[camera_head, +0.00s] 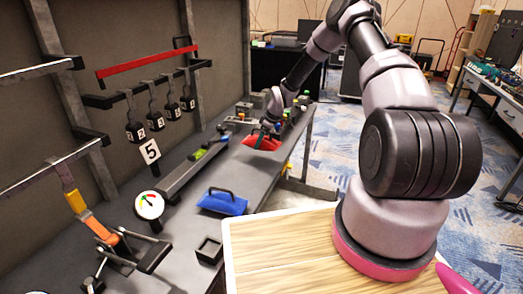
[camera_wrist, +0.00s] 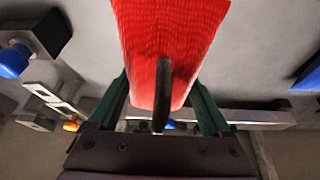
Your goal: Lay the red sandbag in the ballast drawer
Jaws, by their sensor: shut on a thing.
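The red sandbag (camera_head: 262,142) is at the far right part of the grey bench, with my gripper (camera_head: 267,126) right above it. In the wrist view the red sandbag (camera_wrist: 185,35) fills the top middle, with its black handle (camera_wrist: 161,95) between the green fingers of my gripper (camera_wrist: 160,95). My gripper is shut on the sandbag's handle. I cannot tell whether the bag touches the bench. A pale grey drawer-like shape (camera_head: 305,192) shows low beside the bench's right side; I cannot tell for sure whether it is the ballast drawer.
A blue sandbag (camera_head: 222,202) with a black handle lies nearer on the bench. A long rail tray (camera_head: 190,172), a small open black box (camera_head: 209,250) and a round gauge (camera_head: 149,205) stand around it. Black weights (camera_head: 155,117) hang on the wall. A wooden top (camera_head: 275,245) is in front.

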